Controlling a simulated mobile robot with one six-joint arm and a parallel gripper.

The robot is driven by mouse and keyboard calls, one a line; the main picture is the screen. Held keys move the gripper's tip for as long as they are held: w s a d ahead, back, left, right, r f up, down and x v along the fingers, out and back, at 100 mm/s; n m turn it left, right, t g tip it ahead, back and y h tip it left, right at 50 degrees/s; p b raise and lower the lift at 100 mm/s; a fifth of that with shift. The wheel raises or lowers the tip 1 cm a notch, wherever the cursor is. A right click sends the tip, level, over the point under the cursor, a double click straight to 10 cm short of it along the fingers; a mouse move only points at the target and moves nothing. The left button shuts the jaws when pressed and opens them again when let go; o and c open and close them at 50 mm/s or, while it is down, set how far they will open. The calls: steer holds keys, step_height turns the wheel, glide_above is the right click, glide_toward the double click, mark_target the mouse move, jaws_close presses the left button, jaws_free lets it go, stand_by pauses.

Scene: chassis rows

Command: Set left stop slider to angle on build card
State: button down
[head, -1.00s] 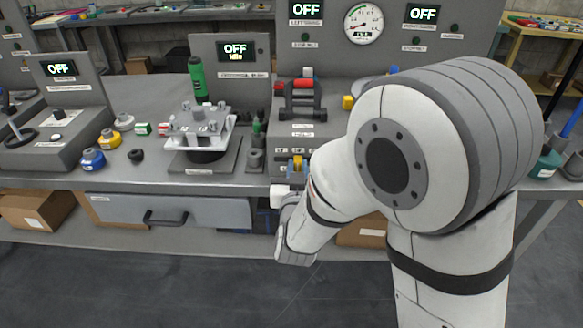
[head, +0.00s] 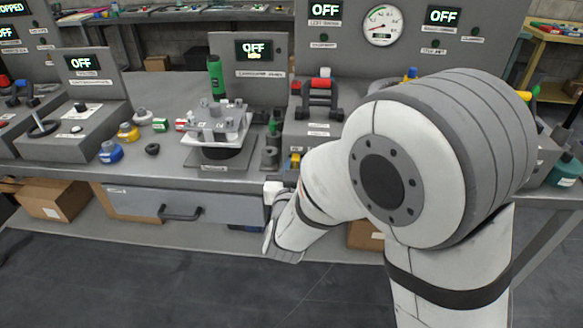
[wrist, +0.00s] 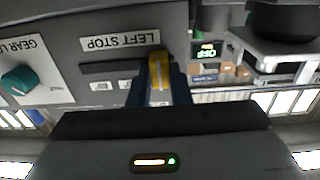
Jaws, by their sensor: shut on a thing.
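The left stop slider has a yellow knob (wrist: 159,70), seen in the wrist view at the right end of a dark slot (wrist: 112,67) under an upside-down "LEFT STOP" label (wrist: 119,40). My gripper (wrist: 159,92) has its blue fingers on both sides of the knob and is shut on it. Small white angle labels (wrist: 103,86) lie along the slot; I cannot read them. In the head view the yellow knob (head: 294,161) shows at the bench front, partly hidden by my arm. I cannot make out the build card.
A teal gear knob (wrist: 19,79) is left in the wrist view. A jig with a pale plate (head: 217,130) stands left of the slider in the head view. A red-handled part (head: 319,85) sits behind it. A drawer (head: 180,207) lies below the bench top.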

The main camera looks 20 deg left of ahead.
steer(key=c, duration=1.3)
jaws_free()
steer(key=shift+a, duration=0.2)
steer(key=shift+s, duration=0.15)
steer(key=v, duration=0.7)
steer(key=shift+s+d, duration=0.1)
steer(key=shift+s, duration=0.2)
